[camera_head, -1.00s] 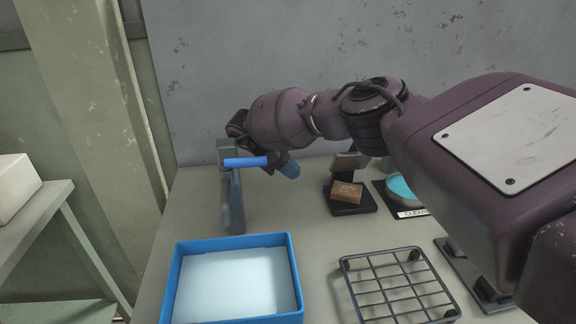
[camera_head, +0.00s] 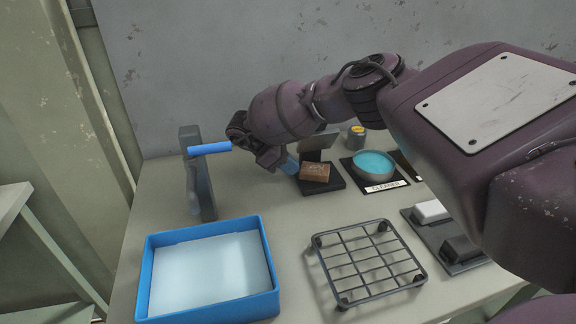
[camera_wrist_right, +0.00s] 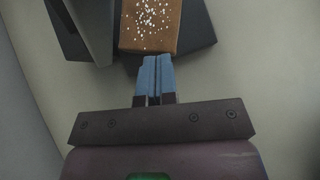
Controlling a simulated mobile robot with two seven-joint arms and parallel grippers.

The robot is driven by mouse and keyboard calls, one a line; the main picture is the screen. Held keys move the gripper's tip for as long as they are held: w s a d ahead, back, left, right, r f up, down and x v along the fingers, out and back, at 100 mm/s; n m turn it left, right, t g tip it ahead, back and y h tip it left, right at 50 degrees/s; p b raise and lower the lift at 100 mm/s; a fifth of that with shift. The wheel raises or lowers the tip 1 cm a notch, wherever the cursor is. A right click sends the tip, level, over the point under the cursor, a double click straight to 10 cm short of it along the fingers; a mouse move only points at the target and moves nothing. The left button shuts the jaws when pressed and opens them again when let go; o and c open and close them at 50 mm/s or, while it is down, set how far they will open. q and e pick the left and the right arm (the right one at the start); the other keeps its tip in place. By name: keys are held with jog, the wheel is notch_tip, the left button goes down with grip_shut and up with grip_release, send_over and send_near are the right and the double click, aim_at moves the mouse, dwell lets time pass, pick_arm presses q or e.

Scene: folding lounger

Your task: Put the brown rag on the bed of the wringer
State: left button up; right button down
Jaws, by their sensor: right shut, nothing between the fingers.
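A brown, block-like piece with white specks, taken as the brown rag (camera_head: 315,172), lies on a black base (camera_head: 322,187) with an upright grey plate (camera_head: 318,142) behind it. This stand may be the wringer; I cannot be sure. My right gripper (camera_head: 289,164) is shut and empty just left of the rag. In the right wrist view the blue fingertips (camera_wrist_right: 157,62) are together at the near edge of the rag (camera_wrist_right: 150,25); whether they touch is unclear. The grey plate (camera_wrist_right: 85,25) is at left there. My left gripper is out of view.
A grey post (camera_head: 199,175) with a blue handle (camera_head: 210,148) stands left. A blue tub (camera_head: 274,262) and wire rack (camera_head: 366,262) are in front. Right are a teal-filled bowl (camera_head: 374,167) labelled CLEANER, a jar (camera_head: 357,138) and a dark tray (camera_head: 415,230) with white and black blocks.

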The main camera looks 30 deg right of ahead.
aim_at(315, 172)
jog(key=shift+s+d+r+p, duration=0.25)
jog(key=shift+d+r+p, duration=0.05)
jog(key=shift+d+p, duration=0.3)
jog(key=shift+s+d+p, duration=0.15)
jog(key=shift+d+p, duration=0.05)
jog(key=shift+p, duration=0.1)
jog(key=shift+s+d+f, duration=0.1)
jog(key=shift+s+d, duration=0.05)
jog(key=shift+d, duration=0.05)
jog(key=shift+f, duration=0.25)
